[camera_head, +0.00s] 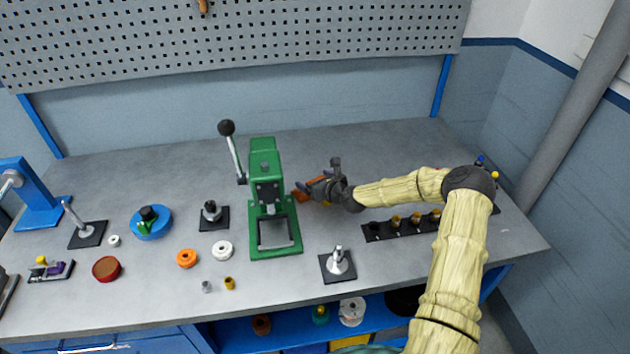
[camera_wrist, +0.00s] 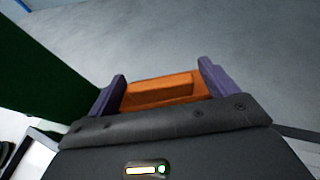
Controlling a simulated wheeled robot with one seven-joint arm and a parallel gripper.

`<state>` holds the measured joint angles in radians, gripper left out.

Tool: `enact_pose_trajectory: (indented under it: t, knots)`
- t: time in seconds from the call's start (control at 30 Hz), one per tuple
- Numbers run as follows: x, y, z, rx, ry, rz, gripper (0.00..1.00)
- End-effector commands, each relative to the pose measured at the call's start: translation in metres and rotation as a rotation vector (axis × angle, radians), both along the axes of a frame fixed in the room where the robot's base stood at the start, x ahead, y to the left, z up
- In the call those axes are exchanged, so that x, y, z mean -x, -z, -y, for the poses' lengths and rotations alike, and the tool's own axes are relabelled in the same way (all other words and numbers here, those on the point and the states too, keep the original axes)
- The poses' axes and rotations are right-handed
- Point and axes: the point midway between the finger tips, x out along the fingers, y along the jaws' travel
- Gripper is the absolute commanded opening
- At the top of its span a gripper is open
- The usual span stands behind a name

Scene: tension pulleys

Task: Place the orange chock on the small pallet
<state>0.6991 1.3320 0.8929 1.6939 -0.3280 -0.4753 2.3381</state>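The orange chock (camera_wrist: 160,88) shows in the wrist view as an orange block with a raised step, lying between my two purple fingers. It spans nearly the whole gap between them. My gripper (camera_wrist: 162,86) has its fingers wide apart; whether they press on the chock I cannot tell. In the head view my gripper (camera_head: 311,187) is low over the bench, just right of the green press, with orange (camera_head: 300,196) showing beside it, partly hidden by the fingers. I cannot clearly make out a small pallet in either view.
The green lever press (camera_head: 264,170) stands close left of my gripper. A black strip with several pegs (camera_head: 376,230) and a black-based metal post (camera_head: 338,264) are nearer the front right. Several rings and pulleys lie left. The bench behind my gripper is clear.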

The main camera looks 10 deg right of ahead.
Motion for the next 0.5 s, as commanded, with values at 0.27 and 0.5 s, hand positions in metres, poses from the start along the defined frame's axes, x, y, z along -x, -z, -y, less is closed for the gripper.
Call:
enact_pose_trajectory:
  t: [0.27,0.5]
  knots:
    - [0.000,-0.005,0.000,0.002,-0.001,0.001,0.85]
    - [0.023,-0.012,0.011,0.000,0.000,0.000,0.85]
